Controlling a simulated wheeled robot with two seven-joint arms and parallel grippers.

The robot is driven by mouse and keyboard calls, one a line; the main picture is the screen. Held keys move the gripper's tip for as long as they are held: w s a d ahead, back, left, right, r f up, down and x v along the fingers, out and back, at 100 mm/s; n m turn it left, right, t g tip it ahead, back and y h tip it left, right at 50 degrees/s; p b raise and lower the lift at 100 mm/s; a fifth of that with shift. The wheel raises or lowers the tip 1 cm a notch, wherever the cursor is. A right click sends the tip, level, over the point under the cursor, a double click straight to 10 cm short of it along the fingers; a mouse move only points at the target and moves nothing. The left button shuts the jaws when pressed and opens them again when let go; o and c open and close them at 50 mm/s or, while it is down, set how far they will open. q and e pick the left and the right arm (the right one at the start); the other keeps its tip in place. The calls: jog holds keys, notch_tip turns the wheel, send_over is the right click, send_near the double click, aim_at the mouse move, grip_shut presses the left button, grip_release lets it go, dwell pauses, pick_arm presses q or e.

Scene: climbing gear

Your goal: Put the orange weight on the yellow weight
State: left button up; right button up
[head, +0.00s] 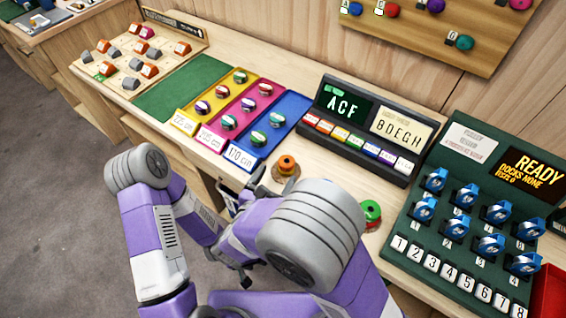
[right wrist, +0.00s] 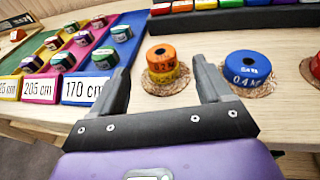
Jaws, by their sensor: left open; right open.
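The orange weight (right wrist: 161,54) sits on top of the yellow weight (right wrist: 163,76), on a round cork mat, in the right wrist view. The orange weight also shows in the head view (head: 287,164), just beyond my right gripper. My right gripper (head: 243,189) is open, and its fingers point at the stack from the near side. In the right wrist view the fingertips (right wrist: 161,67) lie left and right of the stack, with nothing held. My left gripper (head: 243,268) is open and lower in the head view, partly hidden by my arms.
A blue weight (right wrist: 248,66) sits on a mat right of the stack. A green and red weight (head: 371,211) stands farther right. Coloured trays (head: 283,112) lie to the left. A lettered console (head: 362,129) stands behind, and a green numbered rack (head: 462,222) stands right.

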jog(key=v, duration=0.4)
jog(key=shift+s+a+r+p, duration=0.1)
jog(key=shift+s+p, duration=0.2)
dwell(0.3)
